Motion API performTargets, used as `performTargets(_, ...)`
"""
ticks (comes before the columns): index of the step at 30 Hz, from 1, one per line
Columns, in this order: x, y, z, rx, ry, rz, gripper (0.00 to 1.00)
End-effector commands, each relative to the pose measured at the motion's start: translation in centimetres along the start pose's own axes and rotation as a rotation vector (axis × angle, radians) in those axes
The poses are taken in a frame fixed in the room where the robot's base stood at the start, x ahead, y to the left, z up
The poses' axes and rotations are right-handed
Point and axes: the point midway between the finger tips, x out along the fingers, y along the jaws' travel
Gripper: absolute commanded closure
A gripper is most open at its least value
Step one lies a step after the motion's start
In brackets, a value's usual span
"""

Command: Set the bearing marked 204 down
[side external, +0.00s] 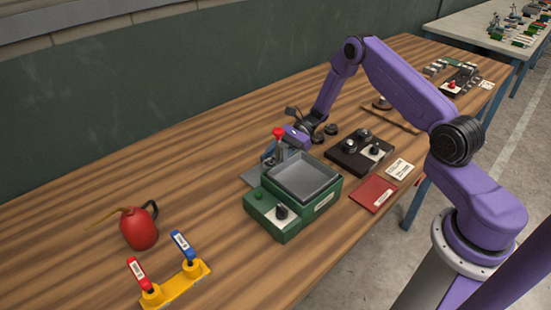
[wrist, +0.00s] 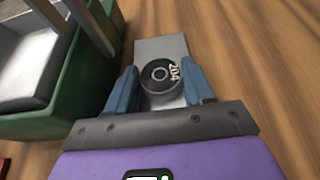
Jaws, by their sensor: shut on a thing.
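The bearing marked 204 (wrist: 151,92) is a dark ring with a pale centre and white digits, in the wrist view. My gripper (wrist: 161,86) has its blue fingers on either side of it and is shut on it. A grey plate (wrist: 160,48) lies under the bearing; I cannot tell whether the two touch. In the side external view my gripper (side external: 268,154) is low beside the green machine, partly behind the red-knobbed post. The grey plate (side external: 257,176) shows there too, but I cannot make out the bearing.
The green machine (side external: 264,222) with a grey tray stands right beside my gripper. A red oil can (side external: 140,231) and yellow valve block (side external: 181,285) stand left. The left rear wood is clear.

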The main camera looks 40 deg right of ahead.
Motion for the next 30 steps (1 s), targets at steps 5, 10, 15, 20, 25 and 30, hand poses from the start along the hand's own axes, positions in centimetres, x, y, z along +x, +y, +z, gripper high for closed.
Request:
performTargets(5,0.1,0.0,-0.3,0.000,0.000,0.000,0.28)
performTargets(10,0.1,0.0,-0.2,0.000,0.000,0.000,0.22)
performTargets(15,0.1,0.0,-0.2,0.000,0.000,0.000,0.22)
performTargets(20,-1.2,-0.1,0.0,0.000,0.000,-0.004,0.22)
performTargets(25,-4.3,-0.1,0.0,0.000,0.001,-0.006,0.22)
performTargets(30,-7.8,0.0,0.0,0.000,0.001,-0.004,0.22)
